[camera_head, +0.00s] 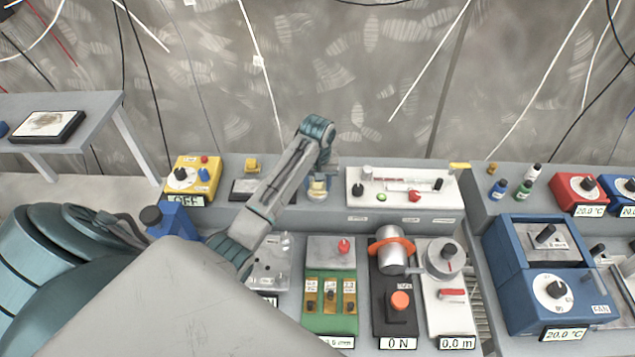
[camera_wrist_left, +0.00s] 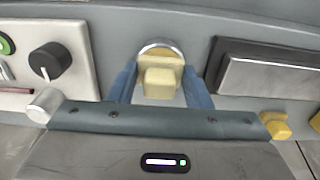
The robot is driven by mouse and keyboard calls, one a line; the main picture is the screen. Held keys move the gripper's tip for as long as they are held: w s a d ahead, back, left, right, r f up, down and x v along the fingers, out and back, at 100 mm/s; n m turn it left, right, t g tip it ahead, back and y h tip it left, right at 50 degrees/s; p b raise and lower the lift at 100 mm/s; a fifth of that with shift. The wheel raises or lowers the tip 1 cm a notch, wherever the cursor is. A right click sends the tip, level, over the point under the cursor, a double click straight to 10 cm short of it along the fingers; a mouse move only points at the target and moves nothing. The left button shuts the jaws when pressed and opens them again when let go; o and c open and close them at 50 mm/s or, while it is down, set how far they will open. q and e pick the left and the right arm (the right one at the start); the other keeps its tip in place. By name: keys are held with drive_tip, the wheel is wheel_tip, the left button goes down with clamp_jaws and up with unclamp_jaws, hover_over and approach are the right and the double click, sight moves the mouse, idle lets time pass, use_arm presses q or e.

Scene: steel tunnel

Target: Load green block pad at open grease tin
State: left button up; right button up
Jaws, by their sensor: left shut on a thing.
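My left gripper (camera_head: 319,183) is at the back shelf in the head view, between a metal plate on a dark base and a white panel. In the left wrist view its blue fingers (camera_wrist_left: 159,88) are shut on a yellow-beige block (camera_wrist_left: 160,83). No green shows on this block. A round silver rim, apparently the grease tin (camera_wrist_left: 158,43), shows just beyond the block, partly hidden by it. I cannot tell whether the block's underside touches the grease. My right gripper is not in view.
The white panel (camera_head: 354,198) with knobs stands close on the right. The metal plate (camera_head: 243,189) is on the left, with a small yellow block (camera_head: 252,165) behind it. A yellow OFF box (camera_head: 180,188) stands farther left. Several instruments crowd the bench in front.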

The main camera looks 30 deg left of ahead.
use_arm(q)
drive_tip(key=shift+r, duration=3.45)
